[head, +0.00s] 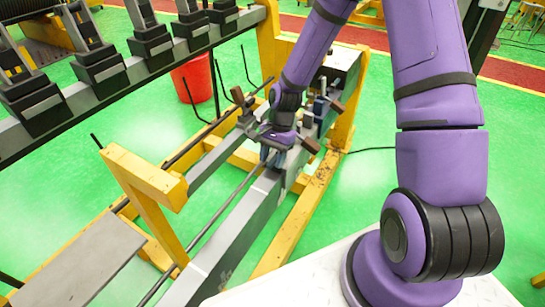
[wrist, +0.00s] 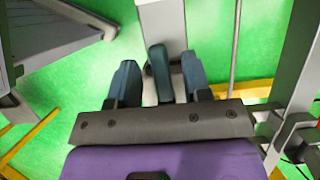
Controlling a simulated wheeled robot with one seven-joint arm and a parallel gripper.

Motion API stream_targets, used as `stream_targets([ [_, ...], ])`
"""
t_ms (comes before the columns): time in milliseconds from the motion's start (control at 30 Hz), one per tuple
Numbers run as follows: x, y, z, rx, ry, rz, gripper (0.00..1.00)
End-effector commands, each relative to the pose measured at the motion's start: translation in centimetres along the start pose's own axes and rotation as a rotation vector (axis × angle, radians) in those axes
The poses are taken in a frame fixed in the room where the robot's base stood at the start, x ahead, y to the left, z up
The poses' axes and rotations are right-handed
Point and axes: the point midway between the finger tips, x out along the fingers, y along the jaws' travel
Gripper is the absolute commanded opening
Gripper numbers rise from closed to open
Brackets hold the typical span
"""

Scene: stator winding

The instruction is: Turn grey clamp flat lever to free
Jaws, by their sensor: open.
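My gripper (head: 273,152) hangs over the grey machine beam in the head view, fingers pointing down. In the wrist view my gripper (wrist: 159,64) is open, with one dark finger on each side. A narrow grey-green bar with a rounded end (wrist: 159,74) stands between the fingers, and it looks like the clamp's flat lever. Gaps show on both sides of it, so the fingers look apart from it. In the head view my gripper and wrist hide the lever.
The grey beam (head: 240,222) runs beneath my gripper, with a thin rod (head: 222,212) alongside. Brown-ended handles (head: 311,145) and small clamp parts (head: 318,108) crowd the area just right. A yellow frame (head: 143,172) stands left. A red bucket (head: 194,78) sits behind on green floor.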

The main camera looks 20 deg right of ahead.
Motion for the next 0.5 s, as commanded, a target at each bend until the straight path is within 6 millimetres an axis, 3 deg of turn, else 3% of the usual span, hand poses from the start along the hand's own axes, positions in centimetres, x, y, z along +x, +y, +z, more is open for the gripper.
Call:
stream_targets([
  [33, -0.01, 0.00, 0.00, 0.000, 0.000, 0.000, 0.40],
  [200, -0.03, 0.00, -0.01, 0.000, 0.000, 0.000, 0.01],
  [500, -0.04, 0.04, -0.01, -0.011, 0.000, 0.004, 0.00],
])
